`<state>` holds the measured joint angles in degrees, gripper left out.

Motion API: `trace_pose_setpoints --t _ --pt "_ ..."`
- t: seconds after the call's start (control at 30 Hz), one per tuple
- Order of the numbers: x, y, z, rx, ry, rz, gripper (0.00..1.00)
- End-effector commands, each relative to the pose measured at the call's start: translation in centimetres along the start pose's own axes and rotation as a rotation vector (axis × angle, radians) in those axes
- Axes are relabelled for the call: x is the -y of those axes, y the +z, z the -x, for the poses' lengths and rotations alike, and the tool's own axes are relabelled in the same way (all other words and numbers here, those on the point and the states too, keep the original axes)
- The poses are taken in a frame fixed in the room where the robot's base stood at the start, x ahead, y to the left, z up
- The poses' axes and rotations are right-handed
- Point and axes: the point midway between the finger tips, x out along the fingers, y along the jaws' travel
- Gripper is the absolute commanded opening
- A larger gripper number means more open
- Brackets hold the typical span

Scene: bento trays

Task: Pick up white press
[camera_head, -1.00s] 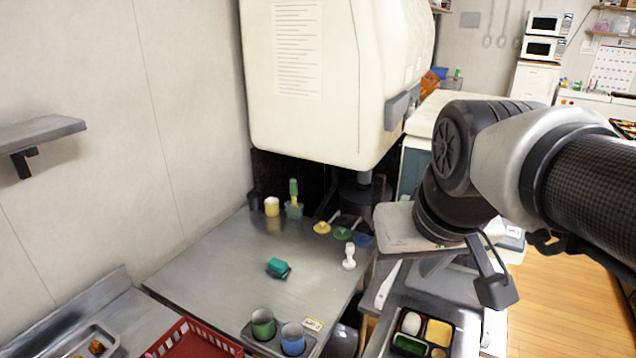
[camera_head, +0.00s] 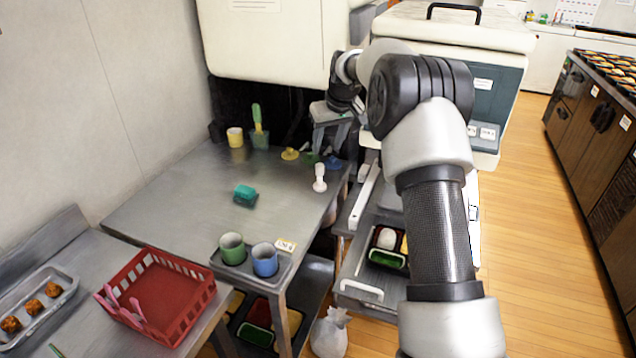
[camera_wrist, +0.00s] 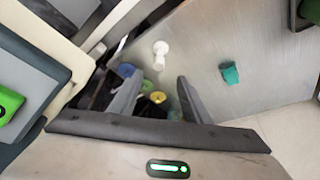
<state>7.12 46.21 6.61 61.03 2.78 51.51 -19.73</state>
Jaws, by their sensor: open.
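The white press (camera_head: 320,178) stands upright near the right edge of the steel table (camera_head: 180,205). In the wrist view the white press (camera_wrist: 160,52) shows just past the fingertips, apart from them. My gripper (camera_wrist: 158,84) is open and empty, its fingers either side of a gap. In the head view my gripper (camera_head: 329,146) hangs over the table's back right, behind the white press.
Yellow (camera_head: 290,154), green (camera_head: 309,158) and blue (camera_head: 333,162) presses lie close behind the white one. A teal sponge (camera_head: 245,195) lies on the open table middle. Two cups (camera_head: 265,260) stand at the front. A red basket (camera_head: 165,290) is front left.

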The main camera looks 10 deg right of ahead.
Motion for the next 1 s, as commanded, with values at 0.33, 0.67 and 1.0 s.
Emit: trace_pose_setpoints --t 0.33,0.67,1.0 --pt "0.0 0.1 -6.7 0.003 -0.002 0.001 0.44" --pt "0.0 0.0 -11.9 0.001 -0.001 0.001 0.44" --pt "-0.2 -0.6 -15.3 0.001 -0.001 0.001 0.44"
